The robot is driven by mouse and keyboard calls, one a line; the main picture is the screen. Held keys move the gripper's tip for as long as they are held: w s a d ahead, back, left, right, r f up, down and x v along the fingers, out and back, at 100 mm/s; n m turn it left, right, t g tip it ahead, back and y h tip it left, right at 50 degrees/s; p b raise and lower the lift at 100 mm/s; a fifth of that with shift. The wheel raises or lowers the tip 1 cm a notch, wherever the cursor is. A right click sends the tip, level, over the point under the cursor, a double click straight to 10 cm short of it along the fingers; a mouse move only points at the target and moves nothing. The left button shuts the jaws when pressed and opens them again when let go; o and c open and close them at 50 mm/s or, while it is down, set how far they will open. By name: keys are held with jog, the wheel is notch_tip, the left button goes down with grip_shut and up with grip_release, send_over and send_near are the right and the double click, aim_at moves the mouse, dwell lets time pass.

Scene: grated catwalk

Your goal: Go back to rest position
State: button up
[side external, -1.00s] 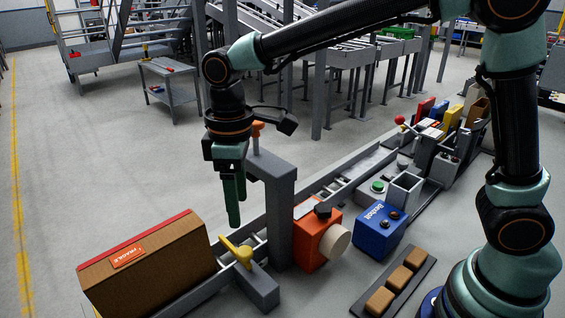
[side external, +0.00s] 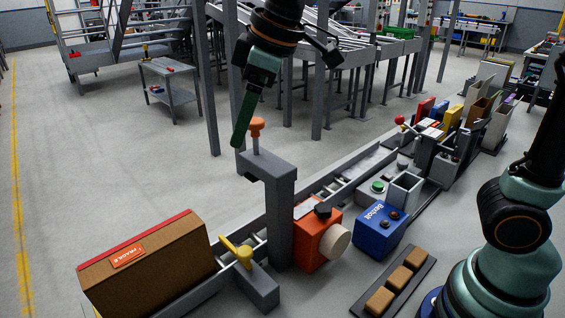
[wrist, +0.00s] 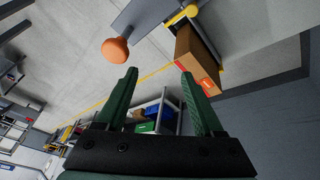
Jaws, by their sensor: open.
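My gripper (side external: 238,138) is raised in the upper middle of the side view, tilted with its fingers pointing down and to the left. It is close to the orange knob (side external: 257,128) on top of the grey post, in front of or behind it; I cannot tell which. In the wrist view my gripper (wrist: 160,82) shows two green fingers spread apart with nothing between them. The orange knob also shows there, beyond the left fingertip (wrist: 116,50).
A grey post (side external: 280,220) rises from a conveyor with a yellow handle (side external: 237,251). A cardboard box (side external: 150,265) sits at its left end. Beside it are an orange device (side external: 316,238), a blue box (side external: 380,229) and a tray (side external: 420,279) of brown blocks. Open floor lies at left.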

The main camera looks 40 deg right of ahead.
jog(key=s+d+f+m, duration=0.2)
jog(key=s+d+m, duration=0.1)
jog(key=d, duration=0.2)
jog(key=s+d+f+m+t+h, duration=0.1)
jog(key=s+d+f+m, duration=0.2)
jog(key=d, duration=0.3)
jog(key=s+d+f+m, duration=0.2)
jog(key=s+d, duration=0.1)
jog(key=d, duration=0.3)
jog(key=shift+s+f+m+h, duration=0.25)
jog(key=shift+s+m+h, duration=0.05)
jog(key=shift+m+h, duration=0.1)
